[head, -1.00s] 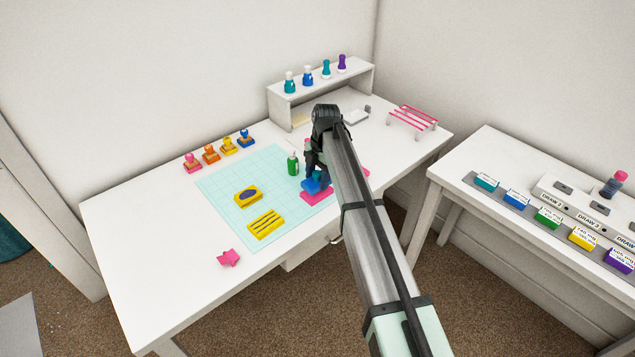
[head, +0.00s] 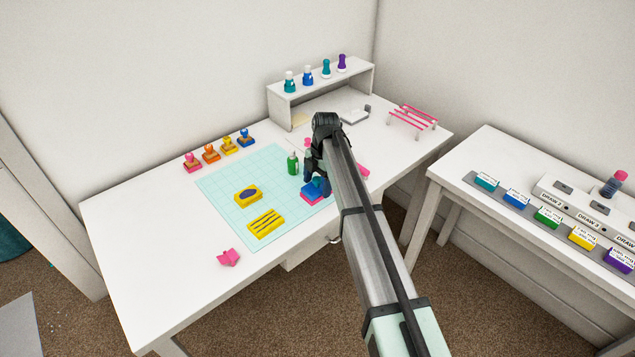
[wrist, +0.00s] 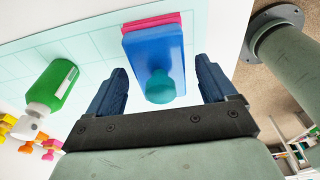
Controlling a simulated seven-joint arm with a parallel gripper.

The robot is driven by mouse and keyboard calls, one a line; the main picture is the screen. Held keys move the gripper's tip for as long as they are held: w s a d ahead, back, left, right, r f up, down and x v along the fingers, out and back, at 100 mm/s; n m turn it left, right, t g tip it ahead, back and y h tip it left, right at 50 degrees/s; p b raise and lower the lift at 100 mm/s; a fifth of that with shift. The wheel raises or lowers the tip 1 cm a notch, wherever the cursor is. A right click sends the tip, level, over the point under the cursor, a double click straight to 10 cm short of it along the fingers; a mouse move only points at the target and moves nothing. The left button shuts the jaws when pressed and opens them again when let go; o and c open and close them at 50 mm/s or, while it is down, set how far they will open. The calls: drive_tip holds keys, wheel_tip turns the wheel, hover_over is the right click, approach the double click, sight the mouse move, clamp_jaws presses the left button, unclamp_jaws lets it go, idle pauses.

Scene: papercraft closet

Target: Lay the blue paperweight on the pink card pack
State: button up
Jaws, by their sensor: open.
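The blue paperweight (wrist: 155,55), a blue block with a teal round knob (wrist: 160,87), lies on the pink card pack (wrist: 152,21). In the head view the paperweight (head: 314,188) sits on the pink pack (head: 312,199) at the right side of the cutting mat, partly hidden by my arm. A pink edge shows past its far end in the wrist view. My gripper (wrist: 166,88) is open, its fingers on either side of the knob and apart from it. In the head view my gripper (head: 313,178) is just above the paperweight.
A green bottle (head: 293,163) stands close to my gripper's left on the cutting mat (head: 225,180). Several stamps (head: 228,146) line the back, and a white shelf (head: 272,103) stands behind. The front left of the desk is mostly clear.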

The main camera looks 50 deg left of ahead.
sight(322, 183)
drive_tip(key=shift+r, duration=0.1)
wheel_tip(322, 183, up, 12)
drive_tip(key=w, duration=0.1)
drive_tip(key=shift+w, duration=0.4)
idle(0.5)
